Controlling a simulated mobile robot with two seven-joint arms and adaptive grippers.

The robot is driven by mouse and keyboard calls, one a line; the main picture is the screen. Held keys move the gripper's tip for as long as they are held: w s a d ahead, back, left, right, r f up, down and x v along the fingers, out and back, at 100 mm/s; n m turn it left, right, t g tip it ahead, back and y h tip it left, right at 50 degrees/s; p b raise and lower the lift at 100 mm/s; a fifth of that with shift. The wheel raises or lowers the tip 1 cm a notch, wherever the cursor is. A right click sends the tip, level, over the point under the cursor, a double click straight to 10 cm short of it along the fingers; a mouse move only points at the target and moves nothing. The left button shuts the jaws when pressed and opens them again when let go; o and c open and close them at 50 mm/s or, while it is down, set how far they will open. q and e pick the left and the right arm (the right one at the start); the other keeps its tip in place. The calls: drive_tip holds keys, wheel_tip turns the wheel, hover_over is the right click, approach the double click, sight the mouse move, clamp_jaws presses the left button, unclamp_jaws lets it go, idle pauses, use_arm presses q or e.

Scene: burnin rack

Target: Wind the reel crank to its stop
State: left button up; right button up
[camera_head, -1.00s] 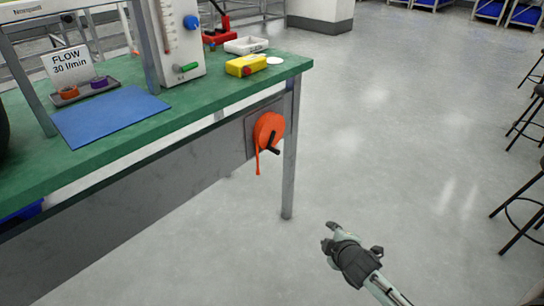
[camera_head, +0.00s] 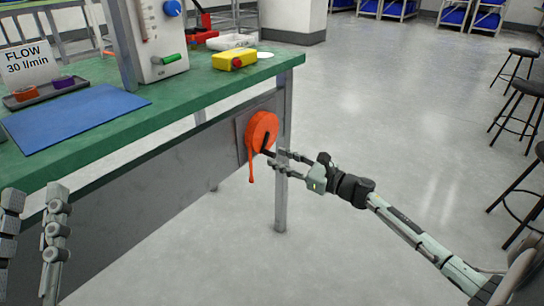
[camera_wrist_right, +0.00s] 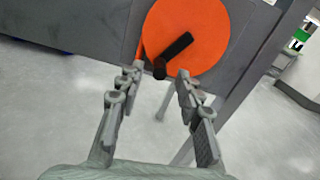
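The orange reel (camera_head: 262,130) is mounted on a grey plate on the bench's side panel, with an orange strap end hanging below it. Its black crank arm (camera_head: 265,143) points down, with the handle at its lower end. In the right wrist view the crank handle (camera_wrist_right: 159,70) lies between my fingertips. My right gripper (camera_head: 275,158) is at the reel with its fingers apart on either side of the handle; the right wrist view (camera_wrist_right: 158,78) shows gaps beside it. My left gripper (camera_head: 32,205) is open and empty at the lower left, in front of the bench.
The green bench top (camera_head: 190,88) carries a blue mat (camera_head: 75,118), a yellow box with a red button (camera_head: 234,60) and a flow meter (camera_head: 158,45). A bench leg (camera_head: 281,190) stands just right of the reel. The floor to the right is clear up to the stools (camera_head: 520,105).

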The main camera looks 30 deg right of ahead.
sight(275, 156)
drive_tip(key=shift+x, duration=1.6)
drive_tip(key=shift+c, duration=0.5)
clamp_jaws()
